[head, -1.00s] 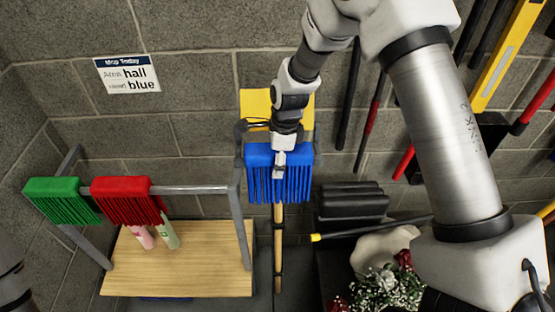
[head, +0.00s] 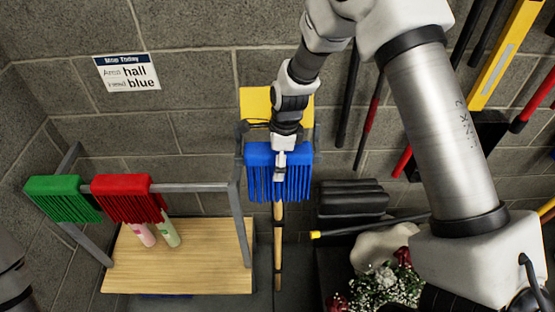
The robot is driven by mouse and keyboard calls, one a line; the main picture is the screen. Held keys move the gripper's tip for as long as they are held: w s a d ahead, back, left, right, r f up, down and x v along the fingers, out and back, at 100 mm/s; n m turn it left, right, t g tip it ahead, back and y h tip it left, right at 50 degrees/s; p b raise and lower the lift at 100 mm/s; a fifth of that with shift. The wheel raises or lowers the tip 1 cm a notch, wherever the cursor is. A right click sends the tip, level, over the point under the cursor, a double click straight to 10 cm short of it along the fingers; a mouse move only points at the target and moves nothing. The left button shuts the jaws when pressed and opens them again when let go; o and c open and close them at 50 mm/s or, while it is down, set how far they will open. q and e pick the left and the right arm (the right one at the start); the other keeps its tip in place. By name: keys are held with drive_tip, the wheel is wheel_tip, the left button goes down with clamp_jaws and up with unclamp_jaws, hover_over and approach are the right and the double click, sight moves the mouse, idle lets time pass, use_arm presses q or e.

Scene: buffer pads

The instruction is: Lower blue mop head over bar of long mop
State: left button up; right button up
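The blue mop head (head: 262,180) hangs at the top of the long mop, whose wooden handle (head: 279,250) runs down below it. My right gripper (head: 281,168) is at the middle of the blue mop head's top and looks closed on it. The bar of the long mop is hidden behind the blue head, so I cannot tell whether the head sits around it or in front of it. My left arm shows only at the lower left edge; its gripper is out of view.
A green mop head (head: 60,198) and a red mop head (head: 125,198) hang on a grey rack rail (head: 195,189) over a wooden board (head: 200,265). Black pads (head: 352,199) and flowers (head: 385,285) stand at the right.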

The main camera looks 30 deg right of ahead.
drive_tip(key=shift+r, duration=0.1)
drive_tip(key=r, duration=0.5)
drive_tip(key=d+r, duration=0.1)
drive_tip(key=r, duration=0.1)
drive_tip(key=shift+s+r, duration=0.2)
drive_tip(key=shift+r, duration=0.2)
